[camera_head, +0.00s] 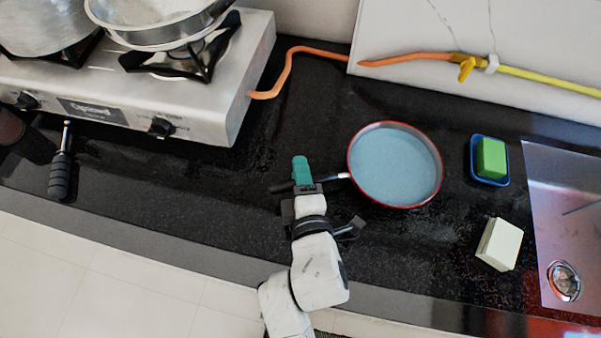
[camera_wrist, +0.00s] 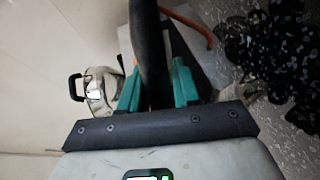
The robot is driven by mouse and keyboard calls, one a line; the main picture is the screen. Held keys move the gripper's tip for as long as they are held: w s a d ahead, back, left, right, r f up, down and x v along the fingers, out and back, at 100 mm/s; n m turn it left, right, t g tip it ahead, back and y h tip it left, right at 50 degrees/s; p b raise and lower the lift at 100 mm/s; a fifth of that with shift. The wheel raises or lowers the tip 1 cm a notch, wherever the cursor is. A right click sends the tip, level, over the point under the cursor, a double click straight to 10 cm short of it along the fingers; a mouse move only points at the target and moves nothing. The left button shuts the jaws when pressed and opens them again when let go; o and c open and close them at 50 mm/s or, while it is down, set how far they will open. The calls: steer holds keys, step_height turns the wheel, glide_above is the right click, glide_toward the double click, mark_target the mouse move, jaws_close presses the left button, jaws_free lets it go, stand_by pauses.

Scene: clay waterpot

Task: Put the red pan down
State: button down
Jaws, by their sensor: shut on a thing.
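The red-rimmed pan (camera_head: 395,165) with a blue-grey inside is right of my gripper in the head view, level or nearly so over the black counter. I cannot tell whether its base touches the counter. My gripper (camera_head: 301,172), with green fingers, is shut on the pan's black handle, left of the pan body. In the wrist view the black handle (camera_wrist: 150,45) runs up between the green fingers of my gripper (camera_wrist: 157,85). The pan body is not visible there.
A steel gas stove (camera_head: 205,105) with pots (camera_head: 155,28) stands at the upper left. A green sponge in a blue dish (camera_head: 489,160), a cream block (camera_head: 499,244) and a sink (camera_head: 565,210) are to the right. An orange hose (camera_head: 290,65) runs behind. A black-handled tool (camera_head: 61,175) lies left.

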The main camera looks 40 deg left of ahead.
steer(key=c, duration=0.8)
jaws_free()
steer(key=shift+f, duration=0.15)
steer(key=shift+s+d, duration=0.1)
steer(key=shift+d, duration=0.1)
steer(key=v, duration=1.1)
steer(key=shift+s+d+r, duration=0.2)
steer(key=shift+r, duration=0.05)
